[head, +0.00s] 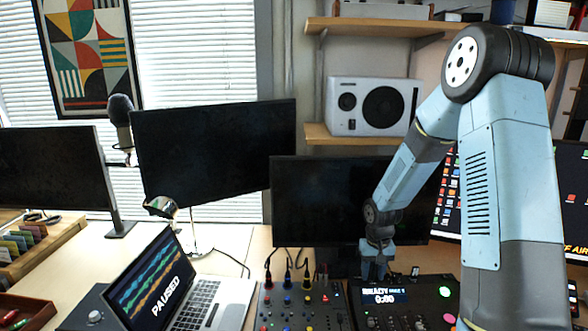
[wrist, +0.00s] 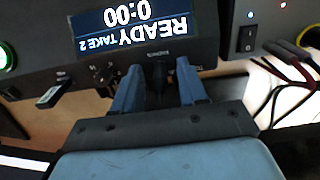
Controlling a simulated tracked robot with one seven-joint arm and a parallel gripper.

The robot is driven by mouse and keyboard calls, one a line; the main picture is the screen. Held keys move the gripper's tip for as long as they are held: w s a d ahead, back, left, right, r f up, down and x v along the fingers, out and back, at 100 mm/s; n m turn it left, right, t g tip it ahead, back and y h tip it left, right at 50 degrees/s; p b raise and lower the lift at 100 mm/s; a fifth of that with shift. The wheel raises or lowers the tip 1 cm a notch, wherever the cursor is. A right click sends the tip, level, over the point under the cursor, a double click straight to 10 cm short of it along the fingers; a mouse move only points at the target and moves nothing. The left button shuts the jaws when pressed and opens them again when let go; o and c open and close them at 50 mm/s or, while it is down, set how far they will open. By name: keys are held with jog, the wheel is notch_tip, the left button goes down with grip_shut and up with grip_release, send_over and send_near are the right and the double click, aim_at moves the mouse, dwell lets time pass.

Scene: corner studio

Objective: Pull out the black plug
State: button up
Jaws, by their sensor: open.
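The black plug (wrist: 158,76) stands in the edge of the black recorder box, below its screen in the wrist view. My gripper (wrist: 158,90) is open, with one blue finger on each side of the plug. I cannot tell whether either finger touches it. In the head view my gripper (head: 373,272) is at the back edge of the recorder (head: 400,310), and it hides the plug. The recorder's screen (head: 383,297) reads "READY TAKE 2" and "0:00".
A dark stick (wrist: 62,92) juts from the same recorder edge, left of my gripper. A mixer (head: 300,305) with several upright plugs and cables stands beside the recorder. A monitor (head: 320,200) stands close behind. A laptop (head: 175,290) sits left.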

dwell(0.5)
grip_shut()
dwell(0.3)
jog(key=shift+r, duration=3)
